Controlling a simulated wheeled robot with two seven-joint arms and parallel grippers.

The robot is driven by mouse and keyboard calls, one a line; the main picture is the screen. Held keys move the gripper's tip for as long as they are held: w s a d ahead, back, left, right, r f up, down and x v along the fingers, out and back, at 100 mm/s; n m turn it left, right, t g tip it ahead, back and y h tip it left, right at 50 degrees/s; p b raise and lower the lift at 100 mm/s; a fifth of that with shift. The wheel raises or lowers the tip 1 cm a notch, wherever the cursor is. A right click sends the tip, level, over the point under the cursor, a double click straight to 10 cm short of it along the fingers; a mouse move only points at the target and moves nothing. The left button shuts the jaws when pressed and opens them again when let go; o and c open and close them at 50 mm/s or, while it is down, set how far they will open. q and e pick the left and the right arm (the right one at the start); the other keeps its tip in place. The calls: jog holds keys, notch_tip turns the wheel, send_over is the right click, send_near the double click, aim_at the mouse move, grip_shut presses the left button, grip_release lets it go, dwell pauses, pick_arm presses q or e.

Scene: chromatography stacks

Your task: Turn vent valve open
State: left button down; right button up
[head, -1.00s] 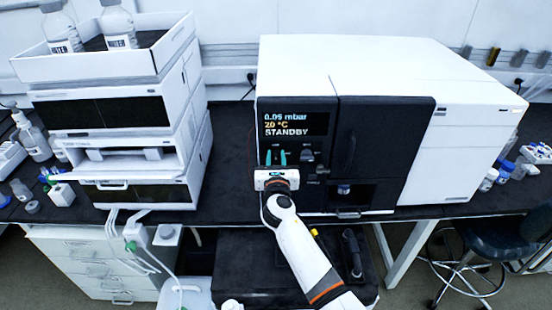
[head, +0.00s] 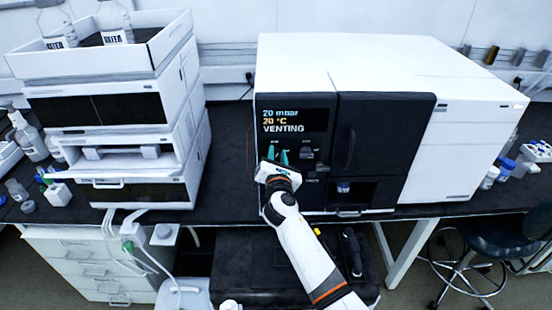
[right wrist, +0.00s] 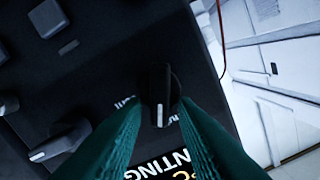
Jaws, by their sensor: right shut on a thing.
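The vent valve is a black knob (right wrist: 158,85) with a white pointer mark on the instrument's dark front panel (right wrist: 100,85). In the right wrist view it sits between the two teal fingertips of my right gripper (right wrist: 157,108), which is shut on it. In the head view my right gripper (head: 278,157) is at the panel just below the display (head: 292,121), and it hides the knob. The display reads 20 mbar, 20 °C, VENTING. My left gripper does not show.
Other black knobs (right wrist: 60,138) are close beside the valve on the panel. A white stack of modules (head: 120,100) with bottles on top stands to the left on the dark bench. Bare bench (head: 228,160) lies between the stack and the instrument.

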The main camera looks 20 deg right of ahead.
jog(key=m+b, duration=0.1)
jog(key=m, duration=0.1)
jog(key=m+b, duration=0.1)
jog(key=m, duration=0.1)
jog(key=f+m+b, duration=0.1)
jog(key=m, duration=0.1)
jog(key=shift+s+d, duration=0.1)
jog(key=shift+d, duration=0.2)
jog(key=m+b, duration=0.1)
jog(key=m, duration=0.1)
jog(key=m+b, duration=0.1)
jog(key=m, duration=0.1)
jog(key=m+b, duration=0.1)
jog(key=m, duration=0.1)
jog(key=shift+d+f+m, duration=0.1)
jog(key=shift+f+m, duration=0.2)
jog(key=shift+f, duration=0.05)
jog(key=o, duration=0.6)
jog(key=shift+o, duration=0.2)
jog(key=shift+s, duration=0.15)
jog(key=b+v, duration=0.2)
jog(key=v, duration=1)
